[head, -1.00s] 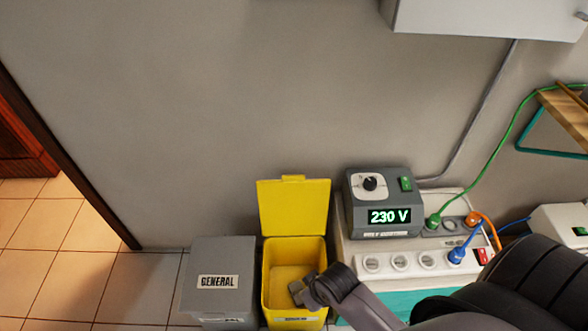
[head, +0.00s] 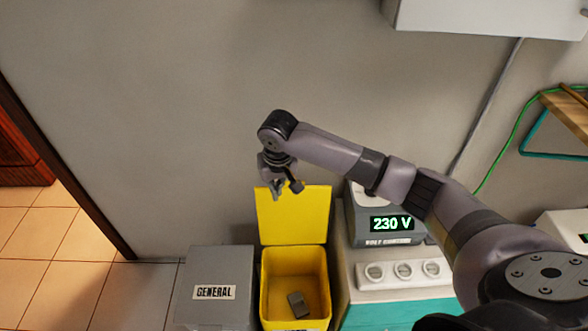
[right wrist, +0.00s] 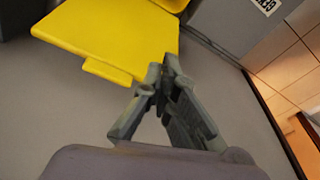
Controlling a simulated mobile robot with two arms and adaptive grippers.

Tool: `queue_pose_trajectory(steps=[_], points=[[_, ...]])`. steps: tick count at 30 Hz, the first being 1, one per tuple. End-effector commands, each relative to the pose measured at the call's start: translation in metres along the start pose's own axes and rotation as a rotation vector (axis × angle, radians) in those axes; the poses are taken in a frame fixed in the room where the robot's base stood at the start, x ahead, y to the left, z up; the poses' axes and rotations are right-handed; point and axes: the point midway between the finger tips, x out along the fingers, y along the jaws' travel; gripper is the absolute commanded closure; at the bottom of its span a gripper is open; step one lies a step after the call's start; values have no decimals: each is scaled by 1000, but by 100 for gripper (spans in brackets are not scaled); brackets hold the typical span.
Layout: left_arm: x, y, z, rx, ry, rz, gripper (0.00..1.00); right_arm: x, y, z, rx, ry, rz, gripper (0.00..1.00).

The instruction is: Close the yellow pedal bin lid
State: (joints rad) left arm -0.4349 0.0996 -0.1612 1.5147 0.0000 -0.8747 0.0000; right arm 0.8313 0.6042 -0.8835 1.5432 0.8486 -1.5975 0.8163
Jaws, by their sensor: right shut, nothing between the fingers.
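The yellow pedal bin (head: 290,263) stands on the floor against the wall. Its yellow lid (head: 308,220) is open and stands upright at the back. A small grey object (head: 298,304) lies inside the bin. My right gripper (head: 286,192) is shut and empty, at the top left part of the lid in the head view. In the right wrist view the gripper (right wrist: 162,68) is beside the lid (right wrist: 110,38), near its edge with the tab. I cannot tell whether they touch. My left gripper is not in view.
A grey bin labelled GENERAL (head: 216,280) stands close on the left. A 230 V unit (head: 388,225) sits above a socket panel (head: 372,272) on the right, partly behind my right arm. The wall is close behind the lid.

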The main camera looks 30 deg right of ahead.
Motion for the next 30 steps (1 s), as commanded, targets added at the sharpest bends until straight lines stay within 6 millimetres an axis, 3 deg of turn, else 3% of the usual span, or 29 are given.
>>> queue_pose_trajectory(steps=[1,4,7,11,14,24,30], points=[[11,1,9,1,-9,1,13,-16,20,-24,69,11,29,100],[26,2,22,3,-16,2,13,-37,46,-50,185,16,56,100],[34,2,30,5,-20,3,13,-52,62,-65,261,19,68,100],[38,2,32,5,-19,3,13,-55,70,-71,299,20,72,100],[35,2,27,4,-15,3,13,-45,71,-71,300,18,73,100],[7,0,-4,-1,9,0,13,16,75,-71,297,19,72,100],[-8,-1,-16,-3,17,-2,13,37,76,-72,295,21,71,100]])
